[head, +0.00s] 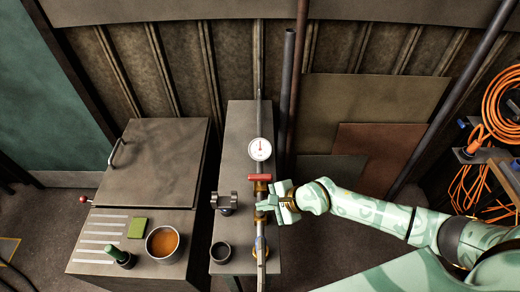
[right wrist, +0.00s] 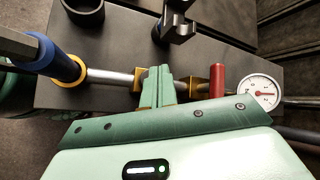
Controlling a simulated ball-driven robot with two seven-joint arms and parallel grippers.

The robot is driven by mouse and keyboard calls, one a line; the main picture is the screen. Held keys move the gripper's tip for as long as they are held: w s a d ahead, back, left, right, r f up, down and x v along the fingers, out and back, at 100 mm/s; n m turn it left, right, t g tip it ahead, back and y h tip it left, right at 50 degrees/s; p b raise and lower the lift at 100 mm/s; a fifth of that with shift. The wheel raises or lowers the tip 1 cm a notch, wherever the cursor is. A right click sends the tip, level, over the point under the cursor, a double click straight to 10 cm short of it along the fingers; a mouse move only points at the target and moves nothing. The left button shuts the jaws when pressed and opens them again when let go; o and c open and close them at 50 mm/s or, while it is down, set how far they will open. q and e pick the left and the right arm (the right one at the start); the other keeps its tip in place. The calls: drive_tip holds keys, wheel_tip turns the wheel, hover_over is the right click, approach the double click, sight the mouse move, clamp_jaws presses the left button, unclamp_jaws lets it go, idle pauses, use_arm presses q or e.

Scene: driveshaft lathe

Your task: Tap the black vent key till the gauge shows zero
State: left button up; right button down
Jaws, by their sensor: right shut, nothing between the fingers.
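The round white gauge (head: 260,149) with a red needle stands on the pipe line along the narrow bench; it also shows in the right wrist view (right wrist: 263,93). Its reading is too small to tell. My right gripper (head: 266,203) is shut and empty at the pipe, just below the red handle (head: 260,177) and brass fitting. In the right wrist view its green fingers (right wrist: 158,84) are together over the pipe. A black lobed knob (head: 224,203) stands left of the pipe, apart from the fingers. I cannot tell which part is the vent key. My left gripper is not in view.
A black cup (head: 220,252) stands on the bench (head: 238,130) near its front. The left table holds a pot of orange liquid (head: 163,243), a green block (head: 137,228) and a green bottle (head: 121,257). Dark upright pipes (head: 288,90) stand behind. Orange cables hang at right.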

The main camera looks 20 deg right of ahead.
sight(264, 213)
drive_tip(key=shift+f, duration=0.1)
idle(0.5)
drive_tip(key=shift+f+b, duration=0.3)
drive_tip(key=shift+f+b, duration=0.45)
drive_tip(key=shift+f, duration=0.1)
idle(0.6)
drive_tip(key=shift+r+p, duration=1)
wheel_tip(264, 213, up, 6)
drive_tip(key=p, duration=0.6)
